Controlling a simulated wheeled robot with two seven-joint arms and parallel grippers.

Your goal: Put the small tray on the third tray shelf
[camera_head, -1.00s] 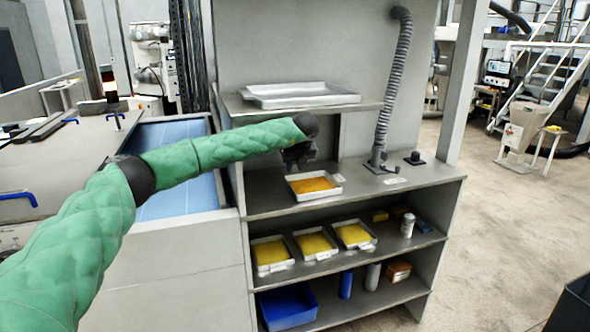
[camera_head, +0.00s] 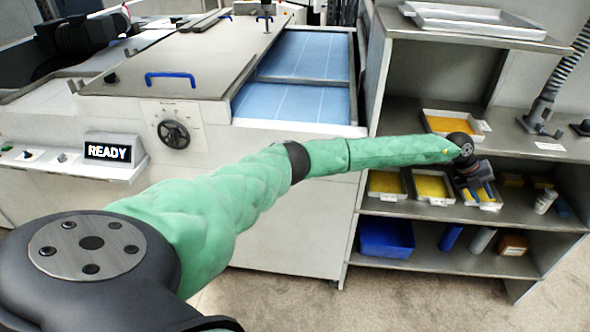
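Small white trays with yellow contents stand on the shelf unit. One small tray (camera_head: 436,124) is on the worktop level. On the shelf below are a left tray (camera_head: 386,184), a middle tray (camera_head: 433,187) and a right tray (camera_head: 490,204), side by side. My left gripper (camera_head: 480,194) points down at the right tray and covers part of it. I cannot tell if its fingers touch that tray or how far apart they are. My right gripper is not in view.
A large pale tray (camera_head: 470,20) lies on the top shelf. The bottom shelf holds a blue bin (camera_head: 386,238), bottles and an orange-brown box (camera_head: 513,245). A grey hose (camera_head: 552,92) rises from the worktop. A machine with blue panels (camera_head: 292,102) stands to the left.

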